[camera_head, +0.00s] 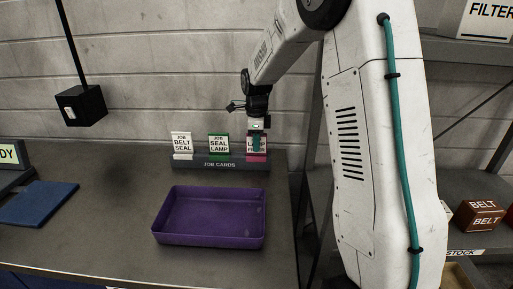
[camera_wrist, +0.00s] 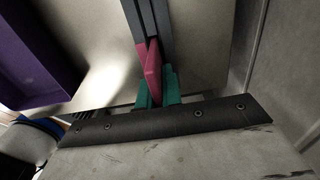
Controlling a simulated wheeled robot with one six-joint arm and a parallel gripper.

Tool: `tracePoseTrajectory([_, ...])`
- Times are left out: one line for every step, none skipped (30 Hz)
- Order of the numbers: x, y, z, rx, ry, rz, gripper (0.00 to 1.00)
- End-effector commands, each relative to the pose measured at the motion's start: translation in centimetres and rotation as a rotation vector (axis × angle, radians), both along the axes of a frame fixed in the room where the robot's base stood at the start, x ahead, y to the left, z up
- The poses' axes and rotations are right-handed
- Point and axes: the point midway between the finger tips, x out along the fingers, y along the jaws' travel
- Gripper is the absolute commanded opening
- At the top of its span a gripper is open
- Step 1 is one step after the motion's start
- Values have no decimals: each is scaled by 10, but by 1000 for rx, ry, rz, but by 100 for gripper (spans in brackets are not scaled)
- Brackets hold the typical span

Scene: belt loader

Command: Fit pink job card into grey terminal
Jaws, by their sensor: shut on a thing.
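The pink job card (camera_head: 257,158) stands in the right end of the dark job-card rack (camera_head: 220,164). My gripper (camera_head: 257,143) is above and around its upper part, shut on it. In the wrist view, the pink card (camera_wrist: 152,68) sits between the teal fingertips (camera_wrist: 157,88), with the rack (camera_wrist: 147,20) beyond it. The card's lower edge is hidden in the rack. A dark grey unit with a sign ending in "DY" (camera_head: 9,155) is cut off at the left edge; I cannot tell whether it is the grey terminal.
A white belt seal card (camera_head: 181,144) and a green seal lamp card (camera_head: 219,145) stand left of the pink one. A purple tray (camera_head: 163,238) lies in front of the rack. A blue pad (camera_head: 40,203) lies at left. A black box (camera_head: 81,105) hangs overhead.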

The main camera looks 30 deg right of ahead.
Motion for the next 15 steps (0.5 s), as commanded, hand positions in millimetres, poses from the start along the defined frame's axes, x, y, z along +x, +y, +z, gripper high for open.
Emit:
tracePoseTrajectory([0,0,3,0,-2,0,0])
tracePoseTrajectory([1,0,5,-1,-3,0,0])
tracePoseTrajectory([1,0,10,-1,-3,0,0])
tracePoseTrajectory([1,0,14,-1,-4,0,0])
tracePoseTrajectory([1,0,19,-1,-4,0,0])
tracePoseTrajectory([1,0,27,-1,-4,0,0])
tracePoseTrajectory([1,0,33,-1,-4,0,0])
tracePoseTrajectory([1,0,40,-1,-5,0,0])
tracePoseTrajectory([1,0,48,-1,-5,0,0])
tracePoseTrajectory([1,0,54,-1,-5,0,0])
tracePoseTrajectory([1,0,60,-1,-4,0,0])
tracePoseTrajectory([1,0,68,-1,-5,0,0])
tracePoseTrajectory([1,0,74,-1,-4,0,0])
tracePoseTrajectory([1,0,78,-1,-4,0,0])
tracePoseTrajectory([1,0,84,-1,-3,0,0])
